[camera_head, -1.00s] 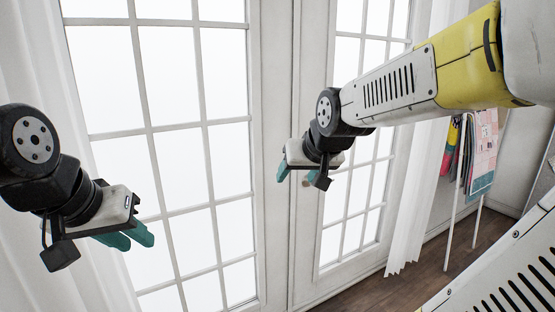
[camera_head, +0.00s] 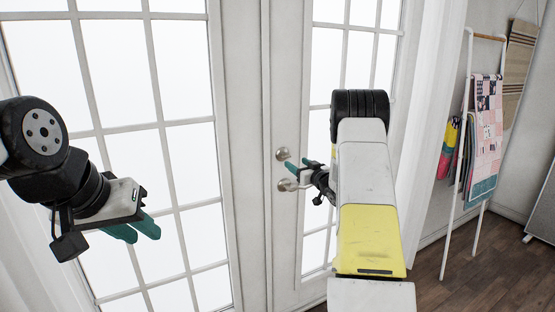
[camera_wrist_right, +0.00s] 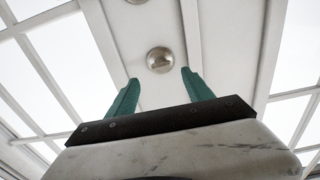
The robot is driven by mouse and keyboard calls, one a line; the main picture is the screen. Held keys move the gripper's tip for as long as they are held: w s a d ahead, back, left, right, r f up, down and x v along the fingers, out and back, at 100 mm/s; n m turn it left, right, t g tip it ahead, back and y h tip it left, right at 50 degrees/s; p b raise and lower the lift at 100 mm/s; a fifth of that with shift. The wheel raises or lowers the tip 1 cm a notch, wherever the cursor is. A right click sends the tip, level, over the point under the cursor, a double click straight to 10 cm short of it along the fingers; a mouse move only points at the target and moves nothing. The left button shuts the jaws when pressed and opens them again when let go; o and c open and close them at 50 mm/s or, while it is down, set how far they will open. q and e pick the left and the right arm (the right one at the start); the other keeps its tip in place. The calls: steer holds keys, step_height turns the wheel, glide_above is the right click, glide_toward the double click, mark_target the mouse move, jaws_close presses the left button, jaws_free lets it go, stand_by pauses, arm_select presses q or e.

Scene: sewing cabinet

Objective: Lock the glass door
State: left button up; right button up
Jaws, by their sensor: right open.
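The white glass door (camera_head: 254,180) has two round metal fittings on its stile, an upper one (camera_head: 283,153) and a lower knob (camera_head: 287,185). My right gripper (camera_head: 291,176) is open and empty close to both fittings, its teal fingers pointing at the door. In the right wrist view, one round fitting (camera_wrist_right: 160,60) lies just beyond and between the open fingertips (camera_wrist_right: 160,76); another is cut off at the top edge. I cannot tell which fitting is centred. My left gripper (camera_head: 146,236) hangs before the left door panes; its finger gap is unclear.
A white rack (camera_head: 468,130) with hanging fabrics stands at the right against the wall. A white curtain (camera_head: 430,130) hangs beside the door. The wooden floor (camera_head: 465,275) is clear at the lower right.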

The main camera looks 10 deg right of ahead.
mark_target(287, 157)
steer(key=x, duration=0.7)
steer(key=shift+w+a, duration=0.15)
steer(key=shift+w, duration=0.05)
jaws_close()
